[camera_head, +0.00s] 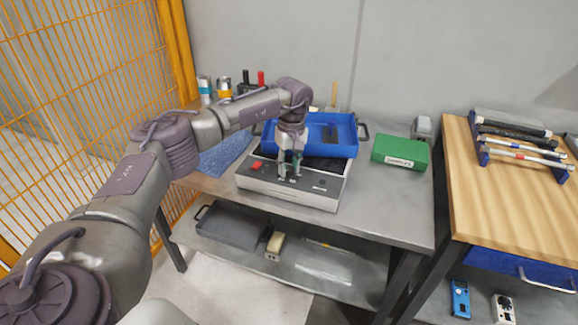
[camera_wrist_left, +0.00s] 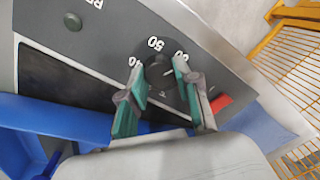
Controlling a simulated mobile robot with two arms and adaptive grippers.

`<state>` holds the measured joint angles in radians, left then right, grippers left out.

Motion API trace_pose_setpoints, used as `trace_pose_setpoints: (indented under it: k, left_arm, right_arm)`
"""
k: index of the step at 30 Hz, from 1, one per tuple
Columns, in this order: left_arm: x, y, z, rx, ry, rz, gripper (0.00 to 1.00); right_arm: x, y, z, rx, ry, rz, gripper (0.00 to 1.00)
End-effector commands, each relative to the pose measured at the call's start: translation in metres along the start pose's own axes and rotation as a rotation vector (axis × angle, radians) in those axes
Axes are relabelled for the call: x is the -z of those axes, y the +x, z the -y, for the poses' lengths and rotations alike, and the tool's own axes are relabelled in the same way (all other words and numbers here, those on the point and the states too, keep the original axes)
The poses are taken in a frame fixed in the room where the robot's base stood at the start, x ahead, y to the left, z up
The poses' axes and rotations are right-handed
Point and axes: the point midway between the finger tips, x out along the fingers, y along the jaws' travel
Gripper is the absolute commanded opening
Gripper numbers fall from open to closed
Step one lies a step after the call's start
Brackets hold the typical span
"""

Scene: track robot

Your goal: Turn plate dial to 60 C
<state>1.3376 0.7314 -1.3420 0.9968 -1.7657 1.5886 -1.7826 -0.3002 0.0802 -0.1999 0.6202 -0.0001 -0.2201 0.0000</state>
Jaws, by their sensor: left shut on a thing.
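The plate (camera_head: 262,184) is a grey box with a dark front panel, standing on the metal table. Its dial (camera_wrist_left: 158,70) is a dark round knob, ringed by white numbers; 50 and 40 are readable, and another number is partly covered by a finger. A small light mark shows on the knob, but I cannot tell the exact setting. My left gripper (camera_head: 289,174) reaches down to the panel, its green-padded fingers on either side of the dial, shut on it. It also shows in the left wrist view (camera_wrist_left: 152,88). The dial is hidden in the head view. My right gripper is not in view.
A blue tray (camera_head: 343,146) sits at the plate's back. A red switch (camera_head: 256,164) is on the panel's left. A green box (camera_head: 399,152) stands to the right, a blue mat (camera_head: 225,156) to the left. An orange mesh fence (camera_head: 70,100) stands at left.

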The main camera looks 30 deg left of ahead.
Motion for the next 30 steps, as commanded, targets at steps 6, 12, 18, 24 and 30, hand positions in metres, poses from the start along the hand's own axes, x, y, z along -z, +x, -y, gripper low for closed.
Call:
trace_pose_setpoints:
  k: [6, 12, 18, 24, 30]
  left_arm:
    - [0.0004, -0.0006, -0.0003, -0.002, 0.035, -0.003, 0.00]
    - [0.0004, -0.0006, -0.0003, -0.002, 0.040, -0.003, 0.00]
    - [0.0004, -0.0007, -0.0004, -0.002, 0.040, -0.003, 0.00]
    - [0.0002, -0.0005, -0.0003, -0.001, 0.039, -0.003, 0.57]
    - [0.0002, -0.0003, -0.0002, -0.001, 0.038, -0.002, 0.57]
  right_arm:
    - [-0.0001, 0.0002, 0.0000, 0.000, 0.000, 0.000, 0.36]
    - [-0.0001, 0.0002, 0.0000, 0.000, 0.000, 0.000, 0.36]
    - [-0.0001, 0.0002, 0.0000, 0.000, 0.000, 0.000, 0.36]
    - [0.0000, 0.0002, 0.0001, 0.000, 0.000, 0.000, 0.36]
    - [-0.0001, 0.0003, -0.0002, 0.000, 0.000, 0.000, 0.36]
